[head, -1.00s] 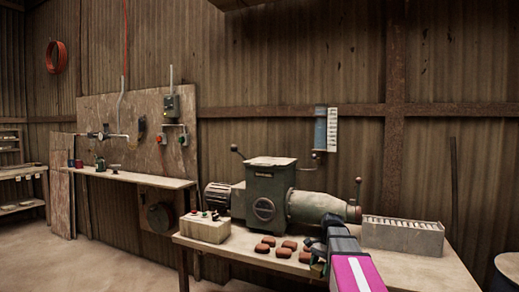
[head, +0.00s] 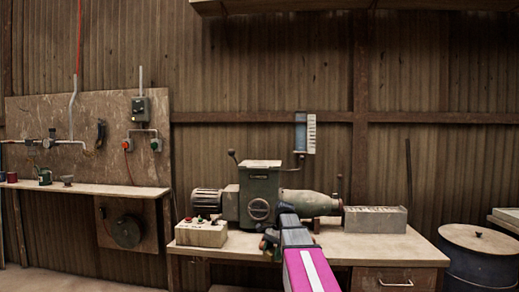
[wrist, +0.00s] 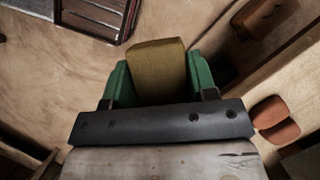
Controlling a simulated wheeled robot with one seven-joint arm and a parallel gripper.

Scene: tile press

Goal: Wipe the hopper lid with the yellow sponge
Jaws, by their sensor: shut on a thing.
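The hopper lid (head: 261,163) is the pale, flat top of the dark green press (head: 258,196) on the bench. It looks bare in the head view. My gripper (head: 268,240) is in front of the press and lower than the lid, apart from it. In the wrist view, the green fingers of my gripper (wrist: 158,72) are shut on the yellow sponge (wrist: 158,60), a dull yellow-brown block. The sponge is hard to make out in the head view.
A control box (head: 201,233) with buttons stands on the bench (head: 380,248), left of the press. A grey slotted box (head: 375,219) stands to its right. Brown tiles (wrist: 276,125) show at the wrist view's right. A drum (head: 480,260) stands far right.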

